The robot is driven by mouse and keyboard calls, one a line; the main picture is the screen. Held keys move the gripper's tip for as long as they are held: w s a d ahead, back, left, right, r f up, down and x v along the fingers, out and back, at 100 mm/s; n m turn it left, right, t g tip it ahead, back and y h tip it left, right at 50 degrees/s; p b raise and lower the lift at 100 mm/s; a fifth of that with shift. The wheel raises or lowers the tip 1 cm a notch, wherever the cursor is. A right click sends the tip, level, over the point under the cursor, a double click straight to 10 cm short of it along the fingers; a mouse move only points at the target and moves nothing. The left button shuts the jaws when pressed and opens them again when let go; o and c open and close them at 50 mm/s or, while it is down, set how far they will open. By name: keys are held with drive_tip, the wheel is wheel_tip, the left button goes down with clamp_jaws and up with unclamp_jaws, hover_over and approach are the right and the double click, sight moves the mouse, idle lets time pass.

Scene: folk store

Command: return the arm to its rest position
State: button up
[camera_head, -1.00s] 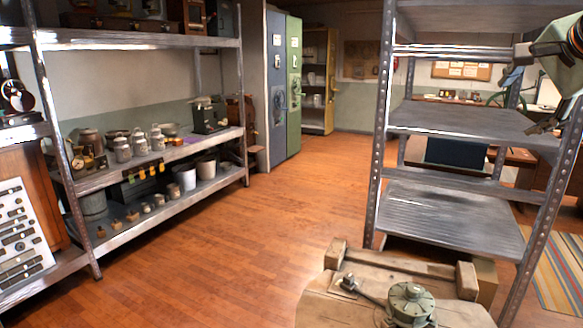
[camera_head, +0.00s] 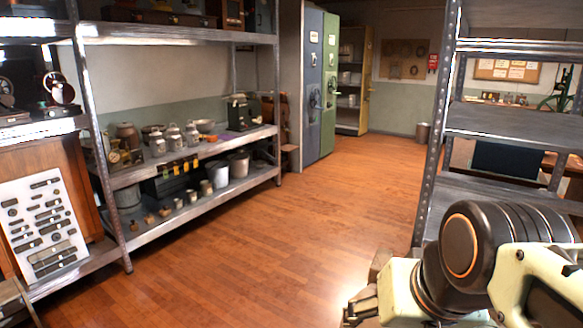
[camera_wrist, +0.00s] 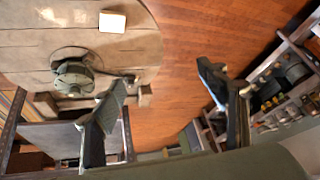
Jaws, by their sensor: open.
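My gripper (camera_wrist: 162,80) is in the wrist view with its two dark fingers wide apart and nothing between them. Wooden floor shows beyond the gap, well away from the fingers. In the head view my arm is folded low at the right, with its black joint and cream links close to the camera. The arm hides most of the wooden table there. The fingers cannot be made out clearly in the head view.
A round wooden table (camera_wrist: 30,45) bears a green metal device (camera_wrist: 73,76) and a white block (camera_wrist: 112,22). A metal rack (camera_head: 430,150) stands at the right. A long shelf (camera_head: 205,195) with pots lines the left. The floor (camera_head: 260,235) between is clear.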

wheel_tip(320, 180, down, 4)
drive_tip(key=s+a+n, duration=0.1)
drive_tip(key=s, duration=0.1)
wheel_tip(320, 180, up, 21)
drive_tip(key=p, duration=2)
drive_tip(key=shift+w, duration=0.2)
drive_tip(key=shift+o, duration=0.6)
